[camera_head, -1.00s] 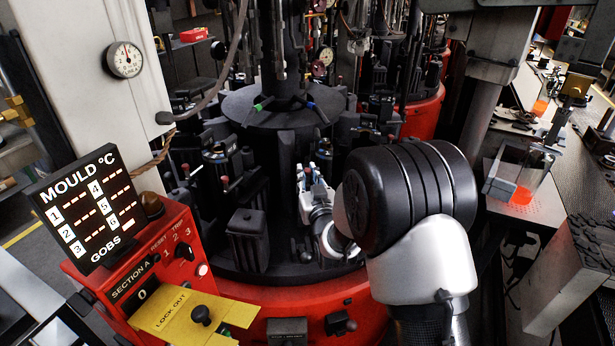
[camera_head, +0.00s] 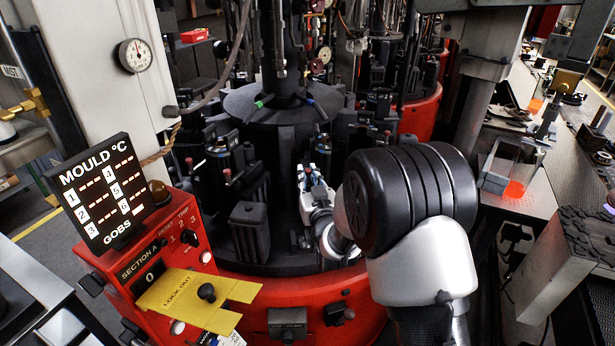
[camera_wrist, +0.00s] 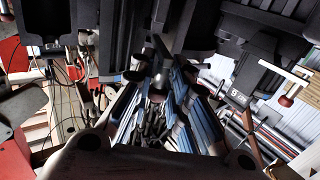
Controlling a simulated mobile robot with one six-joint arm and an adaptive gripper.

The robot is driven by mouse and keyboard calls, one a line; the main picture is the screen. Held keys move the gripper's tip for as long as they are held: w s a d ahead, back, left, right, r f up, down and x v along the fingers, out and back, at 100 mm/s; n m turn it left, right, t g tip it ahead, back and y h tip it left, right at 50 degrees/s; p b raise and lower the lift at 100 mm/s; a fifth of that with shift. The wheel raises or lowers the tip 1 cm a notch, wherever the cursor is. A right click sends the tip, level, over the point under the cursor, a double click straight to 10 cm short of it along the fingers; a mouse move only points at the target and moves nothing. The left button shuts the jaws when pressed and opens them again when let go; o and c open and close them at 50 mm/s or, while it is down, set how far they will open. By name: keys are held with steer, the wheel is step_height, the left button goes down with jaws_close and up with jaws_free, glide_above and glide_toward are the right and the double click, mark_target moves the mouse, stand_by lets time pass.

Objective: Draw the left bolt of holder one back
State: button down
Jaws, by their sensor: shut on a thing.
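My gripper (camera_head: 311,176) is at the dark mould machine (camera_head: 285,145), low on its front, just left of my black and white wrist joint. In the wrist view my gripper (camera_wrist: 158,88) shows as two blue-edged fingers reaching in from below and closing together at the tips. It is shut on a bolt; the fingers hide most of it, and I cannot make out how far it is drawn. A red-knobbed bolt (camera_wrist: 285,101) stands apart from my fingers at the right of the wrist view. The number on the holder plate there is too blurred to read surely.
A red control box (camera_head: 165,250) with a yellow lock-out plate (camera_head: 190,295) and a MOULD °C display (camera_head: 103,192) stands at front left. Other red-knobbed bolts (camera_head: 227,173) stand left of my gripper. A red base rim (camera_head: 260,315) runs in front.

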steer(key=c, duration=1.7)
jaws_free()
steer(key=shift+a, duration=0.2)
steer(key=shift+o, duration=0.2)
steer(key=shift+s, duration=0.1)
steer(key=v, duration=1.2)
steer(key=shift+d, duration=0.1)
steer(key=s+d+r+m+g+h, duration=0.2)
steer(key=s+d+r+g+h, duration=0.3)
steer(key=s+d, duration=0.4)
steer(key=s+d+g, duration=0.3)
steer(key=s, duration=0.8)
steer(key=s+d+m+g, duration=0.1)
steer(key=s+d+g, duration=0.3)
steer(key=s, duration=0.8)
steer(key=shift+s+r+g, duration=0.2)
steer(key=shift+r+g, duration=0.1)
steer(key=shift+r, duration=0.15)
